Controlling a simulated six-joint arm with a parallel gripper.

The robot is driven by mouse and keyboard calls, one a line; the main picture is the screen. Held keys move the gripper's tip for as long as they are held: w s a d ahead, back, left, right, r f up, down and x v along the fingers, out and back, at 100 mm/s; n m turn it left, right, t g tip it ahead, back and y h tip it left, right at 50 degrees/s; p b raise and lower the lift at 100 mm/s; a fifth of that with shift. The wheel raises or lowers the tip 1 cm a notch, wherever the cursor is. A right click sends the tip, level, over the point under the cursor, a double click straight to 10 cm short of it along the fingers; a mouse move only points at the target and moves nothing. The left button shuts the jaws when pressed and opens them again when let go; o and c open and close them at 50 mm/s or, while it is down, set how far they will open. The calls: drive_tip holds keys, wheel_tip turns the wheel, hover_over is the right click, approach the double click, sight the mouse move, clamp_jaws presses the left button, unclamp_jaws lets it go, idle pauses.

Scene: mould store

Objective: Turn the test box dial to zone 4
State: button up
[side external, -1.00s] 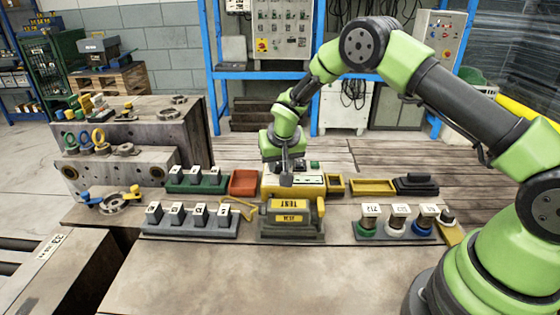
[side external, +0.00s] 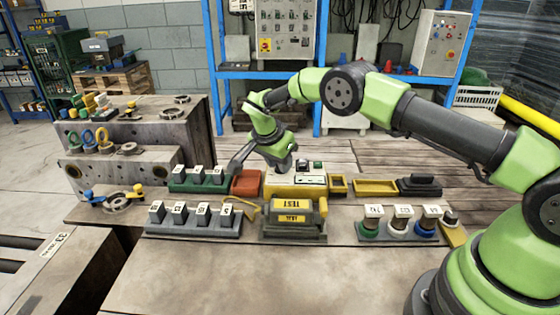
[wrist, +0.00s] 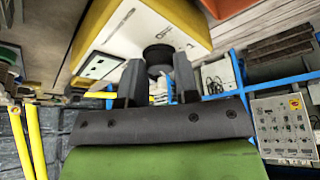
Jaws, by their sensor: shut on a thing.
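The yellow box with a white top panel (side external: 311,180), which I take as the test box, stands mid-table. It fills the upper wrist view (wrist: 150,32). A round black dial (wrist: 158,54) rises from its white face. My gripper (wrist: 158,72) is shut on the dial, one grey finger on each side of it. In the side view my gripper (side external: 282,169) is at the left end of the box, where my wrist hides the dial. The dial's pointer and zone marks cannot be read. A small display panel (wrist: 98,65) shows on the white face.
A dark grey block with yellow TEST labels (side external: 293,223) stands in front. Numbered pieces stand in racks at left (side external: 190,232) and right (side external: 397,237). The front table is clear.

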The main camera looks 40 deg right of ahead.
drive_tip(key=shift+m+g, duration=0.4)
drive_tip(key=shift+m, duration=0.4)
drive_tip(key=o, duration=0.9)
drive_tip(key=v, duration=1)
drive_tip(key=shift+o, duration=0.2)
